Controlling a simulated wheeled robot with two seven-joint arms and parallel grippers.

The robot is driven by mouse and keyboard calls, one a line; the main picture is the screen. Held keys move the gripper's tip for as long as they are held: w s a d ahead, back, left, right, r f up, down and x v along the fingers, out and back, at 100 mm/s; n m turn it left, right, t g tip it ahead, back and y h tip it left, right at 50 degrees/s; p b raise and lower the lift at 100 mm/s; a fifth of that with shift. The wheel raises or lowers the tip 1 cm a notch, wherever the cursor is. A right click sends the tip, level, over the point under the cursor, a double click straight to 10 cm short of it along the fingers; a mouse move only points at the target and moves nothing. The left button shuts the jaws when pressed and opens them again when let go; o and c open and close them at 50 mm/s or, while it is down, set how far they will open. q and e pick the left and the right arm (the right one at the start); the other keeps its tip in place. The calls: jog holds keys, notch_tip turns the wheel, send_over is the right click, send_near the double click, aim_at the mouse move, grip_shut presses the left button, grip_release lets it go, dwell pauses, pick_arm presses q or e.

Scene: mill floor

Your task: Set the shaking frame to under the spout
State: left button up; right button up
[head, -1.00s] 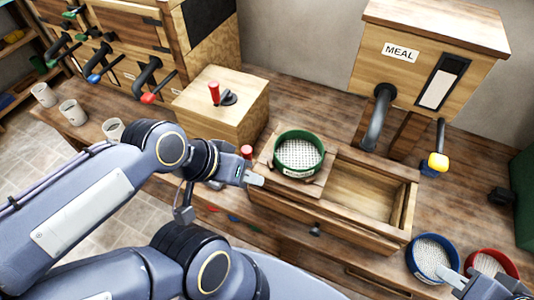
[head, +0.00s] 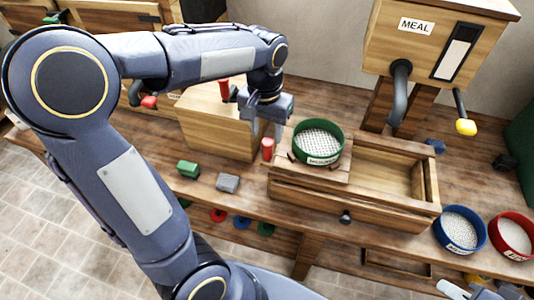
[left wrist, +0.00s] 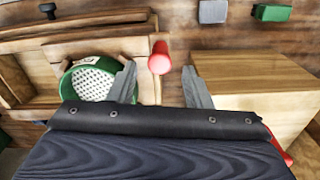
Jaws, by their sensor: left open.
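The shaking frame (head: 318,172) is a wooden carriage at the left end of a wooden box on the bench. A green-rimmed sieve (head: 319,141) sits in it. A red upright knob (head: 267,148) stands at its left side. The spout (head: 398,90) is a dark pipe under the MEAL hopper, to the right of the sieve. My left gripper (head: 266,132) is open above the red knob. In the left wrist view the red knob (left wrist: 159,58) shows between the open fingers (left wrist: 165,88), apart from both. My right gripper (head: 478,291) is partly cut off at the lower right.
The box's right part (head: 385,177) is open and empty. Blue (head: 460,230) and red (head: 513,236) sieves stand on the bench at right. A wooden block box (head: 215,125) with a red handle stands close left of my left gripper. Green (head: 188,169) and grey (head: 228,183) blocks lie in front.

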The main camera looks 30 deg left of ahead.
aim_at(268, 150)
pick_arm(q)
jog(key=shift+w+f, duration=0.35)
jog(key=shift+f, duration=0.05)
notch_tip(268, 150, down, 7)
jog(key=shift+f, duration=0.15)
grip_shut()
